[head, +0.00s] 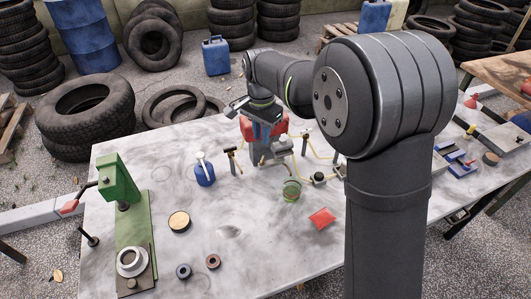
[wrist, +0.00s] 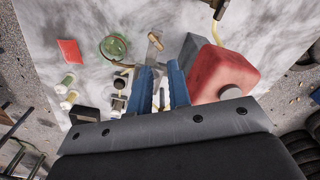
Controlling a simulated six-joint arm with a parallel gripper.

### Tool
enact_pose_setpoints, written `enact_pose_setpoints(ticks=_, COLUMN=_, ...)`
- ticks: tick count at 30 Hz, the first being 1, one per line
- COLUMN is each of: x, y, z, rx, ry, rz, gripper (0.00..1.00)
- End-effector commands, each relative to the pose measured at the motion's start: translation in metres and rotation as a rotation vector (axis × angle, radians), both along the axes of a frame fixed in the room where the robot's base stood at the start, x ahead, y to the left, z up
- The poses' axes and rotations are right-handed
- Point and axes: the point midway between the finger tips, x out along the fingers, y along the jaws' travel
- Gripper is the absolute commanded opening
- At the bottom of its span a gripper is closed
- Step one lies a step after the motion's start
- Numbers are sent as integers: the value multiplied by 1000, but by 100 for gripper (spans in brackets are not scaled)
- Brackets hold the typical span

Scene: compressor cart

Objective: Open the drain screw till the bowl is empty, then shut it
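My gripper (head: 264,131) is in front of the red compressor block (head: 248,126) in the head view, its blue fingers pointing down. In the wrist view the two blue fingers of my gripper (wrist: 160,70) stand apart with a gap between them and nothing clearly held. A pale, see-through part (wrist: 155,44), perhaps the bowl, lies just beyond the fingertips; in the head view a pale grey part (head: 283,147) stands right of the fingers. I cannot make out the drain screw or any liquid level. A green cup (head: 291,190) stands in front; it also shows in the wrist view (wrist: 114,46).
A red cloth or packet (head: 322,218) lies near the green cup. A blue can (head: 204,170) stands left. Yellow hoses (head: 318,148) and small fittings surround the compressor. A green press (head: 118,185) stands at far left. The front middle of the table is largely clear.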

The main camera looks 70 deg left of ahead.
Motion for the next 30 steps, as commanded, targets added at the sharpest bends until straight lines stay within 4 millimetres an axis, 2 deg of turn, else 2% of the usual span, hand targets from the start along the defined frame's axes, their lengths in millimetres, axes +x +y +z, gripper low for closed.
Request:
enact_pose_setpoints(ticks=1, x=0, y=1, z=17, rx=6, ry=0, rz=85, gripper=17)
enact_pose_setpoints(ticks=6, x=0, y=-2, z=63, rx=4, ry=-1, rz=372, gripper=17)
enact_pose_setpoints(ticks=10, x=0, y=-6, z=84, rx=1, ry=-1, rz=513, gripper=17)
enact_pose_setpoints(ticks=14, x=0, y=-7, z=91, rx=0, ry=-1, rz=572, gripper=17)
enact_pose_setpoints(ticks=17, x=-1, y=-7, z=84, rx=-3, ry=0, rz=581, gripper=17)
enact_pose_setpoints(ticks=20, x=-1, y=-8, z=69, rx=-5, ry=1, rz=579, gripper=17)
enact_pose_setpoints(ticks=30, x=-1, y=-8, z=-4, rx=-5, ry=1, rz=577, gripper=17)
